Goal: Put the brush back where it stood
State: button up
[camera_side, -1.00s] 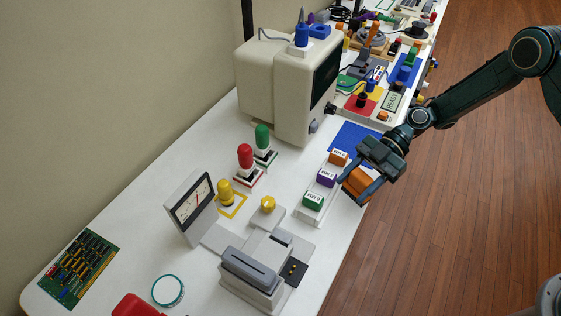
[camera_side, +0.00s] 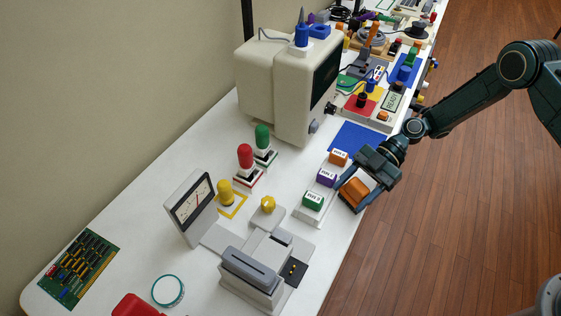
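My gripper (camera_side: 349,199) is low by the right edge of the white table. Its two fingers lie on either side of an orange block (camera_side: 355,190), which fills the gap between them and looks gripped. Whether the block touches the table is hard to tell. I cannot pick out a brush for certain; the orange block may be it. A blue pointed item (camera_side: 302,32) stands on a small white base on top of the beige monitor (camera_side: 290,90).
A tray with labelled orange (camera_side: 338,158), purple (camera_side: 326,177) and green (camera_side: 312,201) blocks sits just left of my gripper. A blue mat (camera_side: 358,138) lies behind it. A grey slotted device (camera_side: 252,272) and a meter (camera_side: 192,208) stand in front. The wooden floor (camera_side: 450,220) is at right.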

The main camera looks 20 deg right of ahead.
jog(key=shift+r, duration=0.15)
jog(key=shift+r, duration=0.2)
jog(key=v, duration=1.2)
dwell(0.5)
